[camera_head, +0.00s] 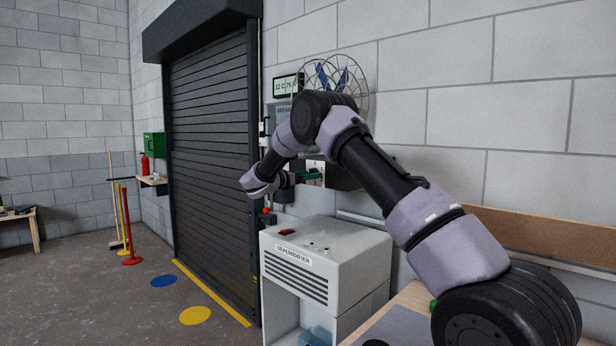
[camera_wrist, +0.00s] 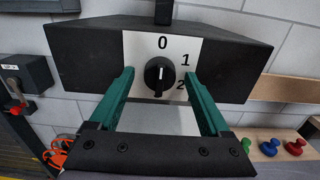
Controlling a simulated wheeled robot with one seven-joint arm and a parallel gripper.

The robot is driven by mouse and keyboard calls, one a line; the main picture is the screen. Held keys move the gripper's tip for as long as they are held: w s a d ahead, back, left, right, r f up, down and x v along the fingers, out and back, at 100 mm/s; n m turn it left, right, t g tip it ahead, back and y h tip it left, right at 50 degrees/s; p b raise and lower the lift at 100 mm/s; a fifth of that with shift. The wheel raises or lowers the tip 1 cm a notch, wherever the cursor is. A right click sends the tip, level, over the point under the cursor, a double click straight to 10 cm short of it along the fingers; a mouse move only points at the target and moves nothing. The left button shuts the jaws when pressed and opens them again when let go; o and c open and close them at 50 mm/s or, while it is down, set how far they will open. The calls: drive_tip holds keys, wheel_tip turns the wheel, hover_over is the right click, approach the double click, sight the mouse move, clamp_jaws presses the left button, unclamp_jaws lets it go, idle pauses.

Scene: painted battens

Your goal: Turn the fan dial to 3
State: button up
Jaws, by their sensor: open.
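The fan dial (camera_wrist: 158,77) is a round black knob on a white plate (camera_wrist: 140,47) on the front of a black box (camera_wrist: 85,60). The plate shows 0 at the top, 1 at upper right and 2 at right; no 3 shows. The knob's pale mark looks roughly upright, towards the 0. My gripper (camera_wrist: 158,74) is open, its green fingers left and right of the dial with visible gaps. I cannot tell how deep the fingertips reach. In the head view my gripper (camera_head: 308,175) is at the box, beneath the wire-caged fan (camera_head: 348,80); my arm partly hides both.
A white dehumidifier (camera_head: 290,256) stands below the box. Coloured knobs (camera_wrist: 269,147) sit on a wooden surface at right. A dark roller shutter (camera_head: 212,150) is left of the arm.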

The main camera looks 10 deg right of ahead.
clamp_jaws()
drive_tip(key=shift+a+m, duration=0.1)
drive_tip(key=shift+m, duration=17.8)
